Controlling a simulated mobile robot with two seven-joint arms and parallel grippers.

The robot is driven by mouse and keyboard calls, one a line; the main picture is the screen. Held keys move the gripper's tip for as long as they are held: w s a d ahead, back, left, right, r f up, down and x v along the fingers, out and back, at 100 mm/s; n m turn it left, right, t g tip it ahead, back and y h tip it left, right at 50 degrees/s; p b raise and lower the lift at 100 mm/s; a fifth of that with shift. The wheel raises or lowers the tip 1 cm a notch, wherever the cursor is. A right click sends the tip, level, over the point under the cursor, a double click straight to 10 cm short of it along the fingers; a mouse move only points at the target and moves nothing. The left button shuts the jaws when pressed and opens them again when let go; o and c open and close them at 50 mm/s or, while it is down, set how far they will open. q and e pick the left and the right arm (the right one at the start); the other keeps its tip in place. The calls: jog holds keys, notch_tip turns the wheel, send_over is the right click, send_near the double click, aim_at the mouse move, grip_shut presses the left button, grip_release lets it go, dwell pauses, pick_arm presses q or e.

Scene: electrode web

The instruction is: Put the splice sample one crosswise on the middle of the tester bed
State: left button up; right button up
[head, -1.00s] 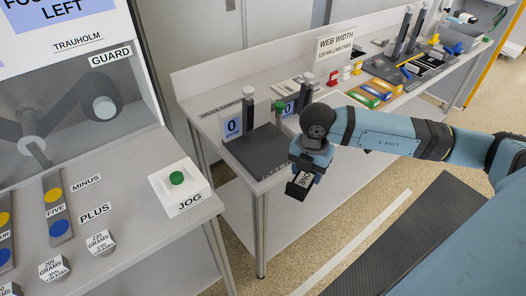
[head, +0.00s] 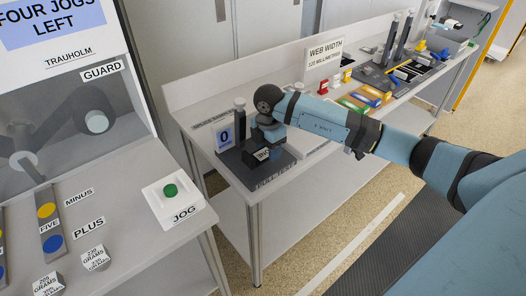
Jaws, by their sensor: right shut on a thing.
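My right gripper (head: 266,136) reaches in from the right, pointing down over the dark grey tester bed (head: 240,169). It is shut on a small dark sample with a white label (head: 262,155), which reads like ONE upside down. The sample is low over the middle of the bed. I cannot tell whether it touches the bed, and the gripper hides part of it. My left gripper is not in view.
A zero display (head: 224,136) and a post (head: 240,122) stand at the bed's back. Coloured blocks (head: 367,96) and a web width sign (head: 325,53) are farther along the bench. A separate guarded machine with a green jog button (head: 170,190) is at left.

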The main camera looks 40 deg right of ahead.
aim_at(263, 152)
jog(key=shift+w+a, duration=0.1)
jog(key=shift+w, duration=0.95)
jog(key=shift+w+f, duration=0.1)
jog(key=shift+f, duration=1.7)
jog(key=o, duration=0.9)
jog(key=shift+f, duration=0.1)
notch_tip(263, 152, up, 8)
jog(key=shift+f, duration=0.1)
